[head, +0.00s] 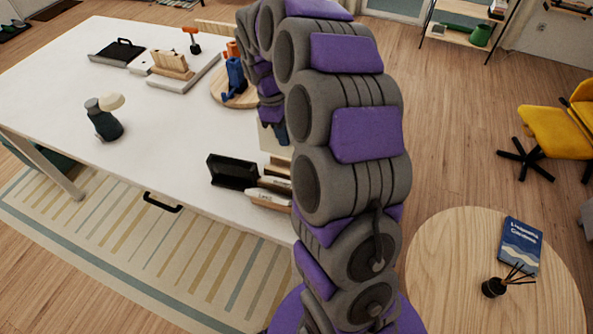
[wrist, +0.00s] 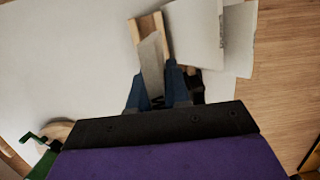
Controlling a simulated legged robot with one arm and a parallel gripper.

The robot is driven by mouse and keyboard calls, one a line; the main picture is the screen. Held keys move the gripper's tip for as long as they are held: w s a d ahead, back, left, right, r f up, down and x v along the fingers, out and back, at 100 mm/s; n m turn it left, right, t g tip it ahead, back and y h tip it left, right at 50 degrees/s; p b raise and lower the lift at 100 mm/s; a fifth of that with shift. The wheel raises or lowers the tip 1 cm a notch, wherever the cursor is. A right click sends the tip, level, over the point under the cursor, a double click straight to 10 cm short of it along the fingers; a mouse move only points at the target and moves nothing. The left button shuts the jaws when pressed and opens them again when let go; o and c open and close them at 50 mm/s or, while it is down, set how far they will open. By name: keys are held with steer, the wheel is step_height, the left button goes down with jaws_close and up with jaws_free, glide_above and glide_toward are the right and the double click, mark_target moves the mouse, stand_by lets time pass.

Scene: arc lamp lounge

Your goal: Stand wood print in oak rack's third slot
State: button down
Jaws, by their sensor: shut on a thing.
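My gripper (head: 279,132) hangs over the white table's right side, partly behind my arm in the head view. In the wrist view its blue fingers (wrist: 155,88) are shut on a thin, pale grey-beige panel (wrist: 151,62), which I take as the wood print. A cream panel (head: 270,138) shows below the gripper in the head view. A slim wooden piece (wrist: 146,27) lies beyond the held panel in the wrist view; I cannot tell whether it is the rack. A wooden rack-like holder (head: 172,66) stands on a pale board farther back. Its slots are too small to tell apart.
A black open holder (head: 232,171) and pale blocks (head: 269,198) sit near the table's front edge. White sheets (wrist: 193,30) lie beside the gripper. The table's (head: 165,185) front middle is clear.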

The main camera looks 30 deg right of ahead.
mark_target(292, 145)
steer(key=f, duration=0.2)
steer(key=d+f+b, duration=0.1)
steer(key=f, duration=0.1)
steer(key=d+f+b, duration=0.1)
steer(key=shift+d+f, duration=0.1)
steer(key=shift+f, duration=0.3)
steer(key=x, duration=0.3)
steer(key=b+x, duration=0.1)
steer(key=shift+w+f, duration=0.3)
steer(key=c, duration=1.1)
jaws_free()
steer(key=shift+r, duration=0.1)
